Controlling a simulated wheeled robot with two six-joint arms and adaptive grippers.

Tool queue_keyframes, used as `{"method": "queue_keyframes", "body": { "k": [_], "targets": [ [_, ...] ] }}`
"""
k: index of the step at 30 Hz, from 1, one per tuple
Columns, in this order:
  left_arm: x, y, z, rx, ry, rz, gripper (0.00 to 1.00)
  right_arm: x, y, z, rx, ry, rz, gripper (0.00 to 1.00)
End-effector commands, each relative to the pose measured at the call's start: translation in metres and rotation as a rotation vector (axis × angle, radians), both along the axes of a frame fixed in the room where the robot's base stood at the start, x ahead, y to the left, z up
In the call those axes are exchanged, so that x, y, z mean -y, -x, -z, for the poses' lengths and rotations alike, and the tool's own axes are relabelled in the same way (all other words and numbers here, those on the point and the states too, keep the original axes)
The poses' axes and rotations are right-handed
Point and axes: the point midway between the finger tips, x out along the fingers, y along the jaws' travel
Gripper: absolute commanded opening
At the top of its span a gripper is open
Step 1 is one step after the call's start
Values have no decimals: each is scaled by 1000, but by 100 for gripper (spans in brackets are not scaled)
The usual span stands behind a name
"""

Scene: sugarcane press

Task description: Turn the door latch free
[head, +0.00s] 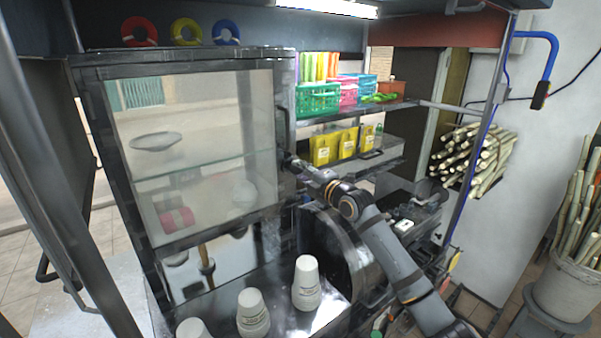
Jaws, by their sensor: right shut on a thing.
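A glass-fronted cabinet door (160,240) in a dark frame stands at the left and looks closed. My right arm comes in from the lower right. My right gripper (287,161) is at the door's right edge, shut on what looks like the latch there. The latch itself is small and mostly hidden by the gripper, so its turn angle cannot be told. My left gripper is not in view.
Stacks of white cups (307,284) stand on the metal counter below the door. A shelf with a green basket (318,99) and yellow packets (347,143) is right of the cabinet. Sugarcane bundles (474,157) are at the right.

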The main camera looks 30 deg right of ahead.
Motion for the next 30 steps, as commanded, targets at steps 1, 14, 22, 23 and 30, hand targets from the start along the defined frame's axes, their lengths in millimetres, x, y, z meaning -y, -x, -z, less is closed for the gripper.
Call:
{"method": "queue_keyframes", "body": {
  "k": [1, 14, 22, 23, 30],
  "targets": [
    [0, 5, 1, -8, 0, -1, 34, 0, 0, 2, -5, -9, 0, 0],
    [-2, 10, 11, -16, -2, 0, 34, 0, 0, 3, -44, -284, 1, 0],
    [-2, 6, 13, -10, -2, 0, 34, 0, 0, 3, -81, -539, 2, 0],
    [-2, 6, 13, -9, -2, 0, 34, 0, 0, 3, -85, -568, 1, 0],
    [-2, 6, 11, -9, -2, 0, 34, 0, 0, 3, -118, -793, 2, 0]
  ]
}}
